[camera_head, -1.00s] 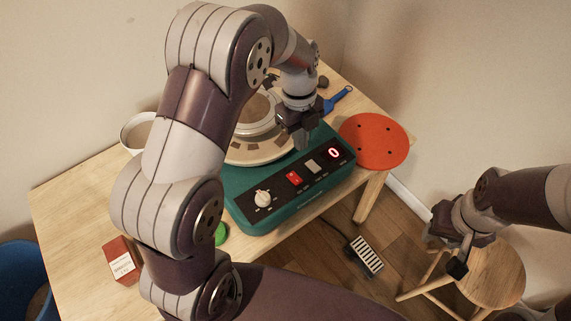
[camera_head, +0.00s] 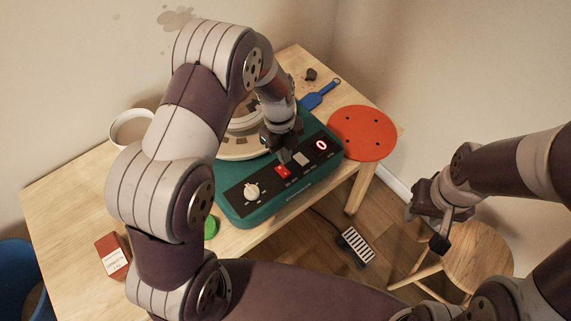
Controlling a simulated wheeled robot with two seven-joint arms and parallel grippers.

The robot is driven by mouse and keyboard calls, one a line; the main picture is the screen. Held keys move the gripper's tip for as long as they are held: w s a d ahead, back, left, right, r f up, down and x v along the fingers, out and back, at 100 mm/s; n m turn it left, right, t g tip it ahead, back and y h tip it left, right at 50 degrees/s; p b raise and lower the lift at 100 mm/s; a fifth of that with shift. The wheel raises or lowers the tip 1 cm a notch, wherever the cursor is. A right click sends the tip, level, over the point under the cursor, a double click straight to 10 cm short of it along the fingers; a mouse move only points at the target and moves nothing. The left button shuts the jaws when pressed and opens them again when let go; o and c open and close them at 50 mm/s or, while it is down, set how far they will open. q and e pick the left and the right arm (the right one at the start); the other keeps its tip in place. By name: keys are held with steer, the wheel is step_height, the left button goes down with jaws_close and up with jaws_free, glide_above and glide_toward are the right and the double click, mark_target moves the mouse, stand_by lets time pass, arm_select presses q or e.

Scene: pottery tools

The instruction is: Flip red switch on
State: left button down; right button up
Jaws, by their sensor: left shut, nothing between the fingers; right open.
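The red switch (camera_head: 282,171) sits on the black front panel of the green pottery wheel (camera_head: 237,211), between a white dial (camera_head: 251,190) and a pale switch (camera_head: 301,158). A lit red "0" display (camera_head: 321,145) is at the panel's right end. My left gripper (camera_head: 284,157) is shut and empty, its tips just above and behind the red switch. I cannot tell whether they touch it. My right gripper (camera_head: 427,228) is open and empty, off to the right above the floor and stool. The wheel head is partly hidden by my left arm.
An orange-red round bat (camera_head: 361,133) and a blue tool (camera_head: 320,95) lie right of the wheel. A white bowl (camera_head: 131,127) and a red box (camera_head: 112,256) are on the left of the table. A striped pedal (camera_head: 356,246) and a wooden stool (camera_head: 478,256) are on the floor.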

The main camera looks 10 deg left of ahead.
mark_target(286, 174)
arm_select(q)
steer(key=f, duration=0.5)
steer(key=shift+s+d+f+p, duration=0.2)
steer(key=shift+s+d+p, duration=0.05)
steer(key=shift+p, duration=0.15)
steer(key=shift+f, duration=0.1)
steer(key=shift+f+b, duration=0.35)
steer(key=shift+b, duration=0.1)
steer(key=shift+s+d+r, duration=0.1)
steer(key=shift+s+r, duration=0.1)
steer(key=shift+w, duration=0.2)
